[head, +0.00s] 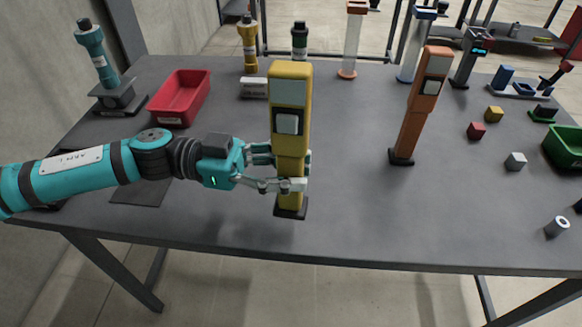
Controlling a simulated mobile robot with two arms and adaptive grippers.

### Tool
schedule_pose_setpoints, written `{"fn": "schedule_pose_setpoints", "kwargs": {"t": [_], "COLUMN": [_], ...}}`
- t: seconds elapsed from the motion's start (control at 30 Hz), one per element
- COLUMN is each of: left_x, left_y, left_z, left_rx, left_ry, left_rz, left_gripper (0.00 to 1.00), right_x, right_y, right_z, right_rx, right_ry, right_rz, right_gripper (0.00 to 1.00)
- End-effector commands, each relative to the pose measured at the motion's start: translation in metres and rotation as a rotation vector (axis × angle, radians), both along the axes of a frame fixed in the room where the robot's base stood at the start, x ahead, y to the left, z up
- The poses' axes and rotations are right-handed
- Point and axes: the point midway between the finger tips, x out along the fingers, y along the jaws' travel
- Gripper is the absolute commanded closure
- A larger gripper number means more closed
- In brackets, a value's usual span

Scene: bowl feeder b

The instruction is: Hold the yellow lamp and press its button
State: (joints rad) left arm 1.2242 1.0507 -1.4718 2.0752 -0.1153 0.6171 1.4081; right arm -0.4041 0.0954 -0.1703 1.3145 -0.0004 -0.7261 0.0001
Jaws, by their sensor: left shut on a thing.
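The yellow lamp (290,158) stands upright at the front middle of the table on a dark square base. It has a grey panel at its top and a light square button (289,123) in a dark frame on its front face. My left gripper (292,172) comes in from the left and is shut on the lamp's lower body, below the button. Nothing touches the button. My right gripper does not show.
An orange lamp (417,110) stands to the right. A red tray (180,97) lies at the back left. Small cubes, including a red one (476,130), and a green bin (564,147) lie at the right. The table (370,215) is clear right of the yellow lamp.

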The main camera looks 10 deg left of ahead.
Motion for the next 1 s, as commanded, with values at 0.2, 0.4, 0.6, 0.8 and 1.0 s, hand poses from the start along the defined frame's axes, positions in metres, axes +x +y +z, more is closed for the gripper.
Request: {"fn": "schedule_pose_setpoints", "kwargs": {"t": [0.2,0.4,0.6,0.8,1.0], "left_x": [0.01,0.019,0.028,0.038,0.048], "left_y": [0.001,0.001,0.002,0.003,0.004], "left_z": [0.001,0.002,0.002,0.001,0.002], "left_rx": [-0.001,-0.001,-0.001,-0.001,-0.001], "left_ry": [-0.001,-0.001,-0.001,-0.001,-0.001], "left_rz": [0.0,0.0,-0.001,0.0,0.0], "left_gripper": [1.0,1.0,1.0,1.0,1.0], "right_x": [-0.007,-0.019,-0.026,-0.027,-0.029], "right_y": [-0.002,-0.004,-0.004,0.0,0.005], "right_z": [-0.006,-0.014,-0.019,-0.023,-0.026], "right_rx": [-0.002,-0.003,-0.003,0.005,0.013], "right_ry": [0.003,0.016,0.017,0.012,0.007], "right_rz": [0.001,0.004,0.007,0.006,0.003], "right_gripper": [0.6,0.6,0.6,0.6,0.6]}}
